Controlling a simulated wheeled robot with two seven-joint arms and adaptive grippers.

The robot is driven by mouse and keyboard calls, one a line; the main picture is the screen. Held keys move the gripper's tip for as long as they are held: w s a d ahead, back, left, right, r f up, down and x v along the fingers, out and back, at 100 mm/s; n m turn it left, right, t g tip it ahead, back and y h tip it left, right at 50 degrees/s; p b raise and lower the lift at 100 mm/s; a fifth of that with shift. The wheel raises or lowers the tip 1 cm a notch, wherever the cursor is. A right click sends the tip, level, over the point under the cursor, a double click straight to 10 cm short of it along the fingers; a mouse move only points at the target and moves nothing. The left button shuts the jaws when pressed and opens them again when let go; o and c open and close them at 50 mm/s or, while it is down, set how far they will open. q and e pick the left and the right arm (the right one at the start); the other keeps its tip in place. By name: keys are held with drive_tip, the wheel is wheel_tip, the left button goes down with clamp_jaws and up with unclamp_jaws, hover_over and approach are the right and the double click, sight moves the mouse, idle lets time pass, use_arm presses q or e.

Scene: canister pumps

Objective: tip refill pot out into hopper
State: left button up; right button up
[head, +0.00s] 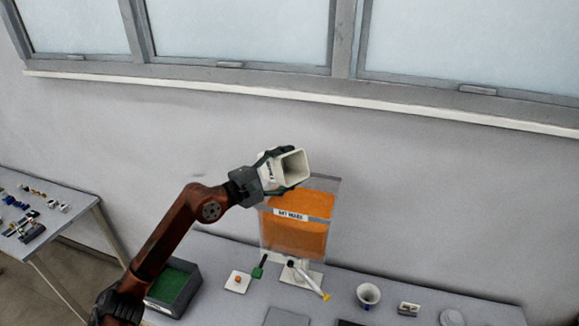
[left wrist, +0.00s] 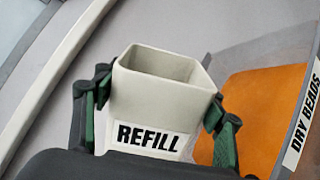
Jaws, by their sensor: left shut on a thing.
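My left gripper (head: 286,169) is shut on the refill pot (head: 290,164), a square white pot, with a finger on each side. The pot is tipped well over, its mouth turned to the right and towards the head camera. In the left wrist view the pot (left wrist: 150,100) shows its REFILL label and an open mouth; I see no beads inside, but its bottom is hidden. The hopper (head: 302,222), a clear box of orange beads labelled DRY BEADS, stands just below and behind the pot. It also shows in the left wrist view (left wrist: 252,110). My right gripper is out of view.
On the table (head: 215,250) stand a dark bin with green contents (head: 172,288), a small white plate (head: 237,281), a white cup (head: 368,294) and a yellow-tipped white spout (head: 308,282) below the hopper. A second table (head: 75,225) with small parts is at left.

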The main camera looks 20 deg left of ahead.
sight(288, 156)
use_arm(q)
drive_tip(key=shift+w+a+r+n+p, duration=0.15)
drive_tip(key=shift+r+n+p, duration=0.85)
drive_tip(key=shift+p, duration=1.4)
drive_tip(key=shift+w+a+r+n+p, duration=0.15)
drive_tip(key=shift+r+n+p, duration=0.45)
drive_tip(key=shift+n+p, duration=1.25)
drive_tip(key=n+p, duration=0.2)
drive_tip(key=p, duration=0.2)
drive_tip(key=r+n+p, duration=0.1)
drive_tip(key=n+p, duration=0.2)
drive_tip(key=p, duration=0.1)
drive_tip(key=shift+s, duration=0.15)
drive_tip(key=shift+s+d+f+n, duration=0.1)
drive_tip(key=shift+f+n, duration=0.05)
drive_tip(key=shift+n, duration=0.65)
drive_tip(key=shift+d+f+n, duration=0.1)
drive_tip(key=shift+n, duration=0.65)
